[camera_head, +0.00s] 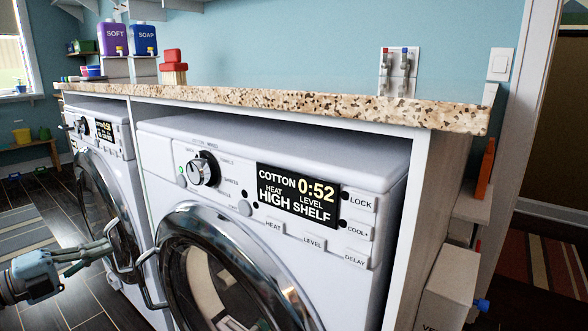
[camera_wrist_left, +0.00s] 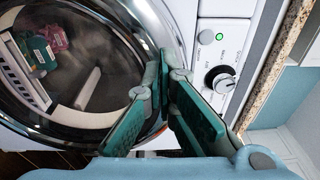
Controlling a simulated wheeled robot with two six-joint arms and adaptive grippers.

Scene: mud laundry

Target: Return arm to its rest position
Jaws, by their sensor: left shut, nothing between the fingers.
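My left gripper (camera_head: 110,247) reaches in from the left edge in the head view, in front of the washing machines near the handle side of the round doors. Its green fingers (camera_wrist_left: 168,75) are shut and empty in the wrist view, in front of a round glass door (camera_wrist_left: 110,95). I cannot tell whether the fingertips touch the door. My right gripper is not in view.
The near washing machine (camera_head: 270,150) displays COTTON 0:52 and HIGH SHELF. A second machine (camera_head: 100,125) stands left of it. The speckled countertop (camera_head: 300,103) overhangs both. Purple SOFT (camera_head: 113,38) and blue SOAP (camera_head: 144,40) dispensers stand behind. Dark floor lies open at lower left.

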